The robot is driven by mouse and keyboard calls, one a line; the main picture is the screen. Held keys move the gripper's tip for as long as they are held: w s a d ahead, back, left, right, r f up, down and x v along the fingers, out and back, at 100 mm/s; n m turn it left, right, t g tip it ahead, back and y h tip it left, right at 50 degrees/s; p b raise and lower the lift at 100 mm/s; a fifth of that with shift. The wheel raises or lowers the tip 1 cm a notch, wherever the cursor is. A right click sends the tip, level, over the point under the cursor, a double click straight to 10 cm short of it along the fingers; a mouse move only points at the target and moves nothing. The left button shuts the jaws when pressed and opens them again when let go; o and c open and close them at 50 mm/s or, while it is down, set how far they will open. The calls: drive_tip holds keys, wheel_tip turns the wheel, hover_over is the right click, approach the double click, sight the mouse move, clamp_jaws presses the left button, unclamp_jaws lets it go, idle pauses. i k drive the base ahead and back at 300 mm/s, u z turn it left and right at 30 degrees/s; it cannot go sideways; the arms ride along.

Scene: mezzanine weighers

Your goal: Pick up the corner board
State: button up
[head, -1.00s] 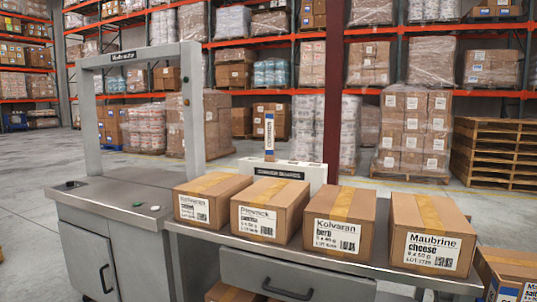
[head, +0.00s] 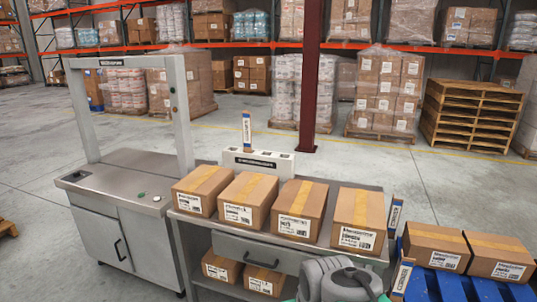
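A corner board (head: 247,132), a narrow upright strip with a tan edge and a blue and white face, stands in a white holder (head: 258,163) behind the bench. The holder's front bears a dark label. Two similar upright boards stand at the left side of the blue pallet, one farther back (head: 395,215) and one nearer (head: 402,276). Grey rounded parts of my arm show at the bottom centre, well in front of the holder and left of the nearer board. My gripper's fingers do not show.
Several cartons (head: 295,212) line the steel bench (head: 225,232), between my arm and the holder. A metal frame (head: 182,120) rises from the cabinet at left. Cartons (head: 436,247) sit on the blue pallet (head: 450,287). A dark red post (head: 310,80) stands behind.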

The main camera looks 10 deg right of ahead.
sight(246, 115)
drive_tip(key=z, duration=0.55)
drive_tip(key=k, duration=0.2)
drive_tip(key=u, duration=1.85)
drive_tip(key=i, duration=1.15)
drive_tip(key=u, duration=0.45)
drive_tip(key=i, duration=1.3)
drive_tip(key=z, duration=1)
drive_tip(key=i, duration=0.9)
drive_tip(key=z, duration=0.8)
